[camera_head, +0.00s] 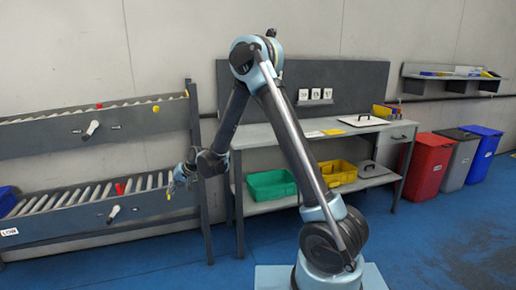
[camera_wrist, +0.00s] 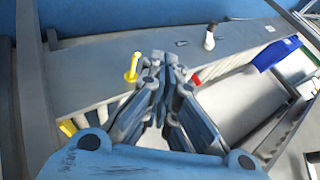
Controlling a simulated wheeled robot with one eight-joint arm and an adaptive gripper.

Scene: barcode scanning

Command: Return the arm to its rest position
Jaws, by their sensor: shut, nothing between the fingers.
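My gripper (camera_head: 180,180) shows in the head view at the left end of my arm. It hangs in front of the roller rack, left of the workbench. In the wrist view my gripper (camera_wrist: 160,72) has its fingers together and holds nothing. The arm rises from its base at the lower right, bends at a high elbow and comes down to the left. Whether the gripper touches the rack cannot be told.
The roller rack (camera_head: 75,230) has two sloped levels with red, yellow and white knobs. A workbench (camera_head: 262,136) holds a green bin (camera_head: 270,186) and a yellow bin (camera_head: 338,173) on its lower shelf. Red (camera_head: 424,168), grey and blue bins stand right. Blue floor is open at right.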

